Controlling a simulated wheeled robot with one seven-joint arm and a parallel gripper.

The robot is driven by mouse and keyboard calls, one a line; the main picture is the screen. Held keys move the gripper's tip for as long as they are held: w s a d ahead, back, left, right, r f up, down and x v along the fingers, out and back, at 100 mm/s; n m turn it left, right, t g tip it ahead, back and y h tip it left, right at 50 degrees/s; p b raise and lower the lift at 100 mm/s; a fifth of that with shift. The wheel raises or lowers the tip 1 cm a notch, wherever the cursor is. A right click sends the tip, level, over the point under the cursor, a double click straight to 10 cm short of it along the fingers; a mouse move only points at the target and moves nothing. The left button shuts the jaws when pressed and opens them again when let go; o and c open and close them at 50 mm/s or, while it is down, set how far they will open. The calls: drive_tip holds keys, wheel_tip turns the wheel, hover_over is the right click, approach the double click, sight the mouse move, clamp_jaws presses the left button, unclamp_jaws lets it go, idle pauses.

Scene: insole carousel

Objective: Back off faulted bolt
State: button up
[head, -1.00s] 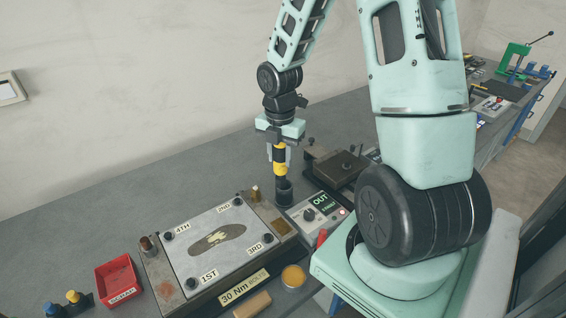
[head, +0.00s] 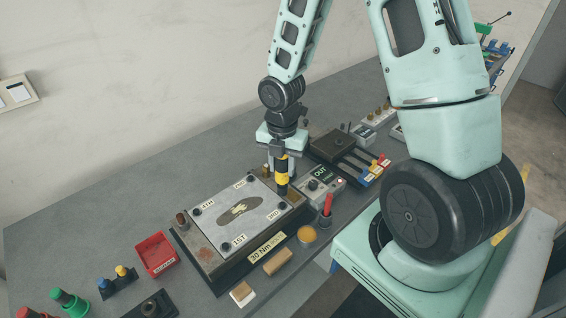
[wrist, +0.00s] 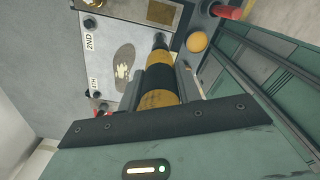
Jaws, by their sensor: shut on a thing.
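My gripper (head: 281,152) is shut on an upright tool (head: 281,170) with yellow and black bands. The banded tool (wrist: 158,80) also runs away from the jaws in the wrist view. Its dark lower end is by the right edge of a grey plate (head: 225,228); I cannot tell whether it touches anything. The plate bears an insole shape (head: 240,210) and corner bolts labelled 1ST to 4TH. The 1ST bolt (head: 226,247) and 4TH bolt (head: 197,212) show clearly. Which bolt is faulted is not clear.
A control box (head: 318,186) reading OUT stands right of the tool. A red-handled tool (head: 327,207) and an orange round thing (head: 307,234) are near the front edge. A red bin (head: 156,254) is left of the fixture. The bench behind it is clear.

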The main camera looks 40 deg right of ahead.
sight(283, 179)
drive_tip(key=shift+r, duration=0.1)
drive_tip(key=shift+f+b, duration=1.5)
drive_tip(key=shift+f, duration=0.85)
drive_tip(key=shift+f, duration=0.7)
idle(1.1)
drive_tip(key=shift+r+p, duration=0.4)
idle(1.3)
drive_tip(key=shift+r+p, duration=2.65)
drive_tip(key=shift+r, duration=0.05)
drive_tip(key=shift+w+f, duration=0.1)
